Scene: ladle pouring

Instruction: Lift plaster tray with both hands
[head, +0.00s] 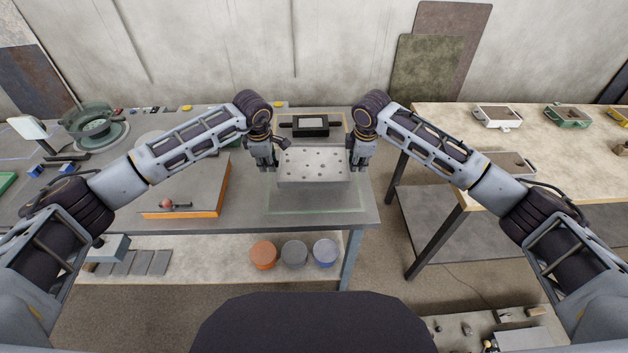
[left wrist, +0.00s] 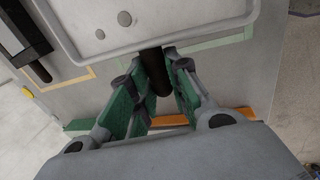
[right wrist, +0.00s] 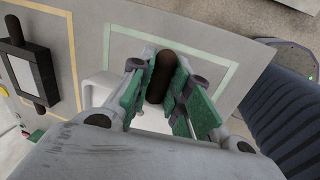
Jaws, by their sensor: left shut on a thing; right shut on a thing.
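The plaster tray (head: 314,168) is a pale grey, shallow tray with several round dark spots on it. It looks roughly level over the green taped outline on the bench, and appears to be held above the surface. My left gripper (head: 271,160) is shut on the dark handle at the tray's left end; that handle (left wrist: 156,72) shows between the fingers in the left wrist view. My right gripper (head: 358,161) is shut on the dark handle at the right end, seen as a brown bar (right wrist: 161,76) in the right wrist view. The fingers partly hide both handles.
A black frame (head: 310,125) with a pale centre lies behind the tray. An orange-edged board (head: 190,190) is to the left on the bench (head: 330,221). Several coloured tubs stand on the shelf below. A wooden table (head: 548,165) with trays stands right, across a gap.

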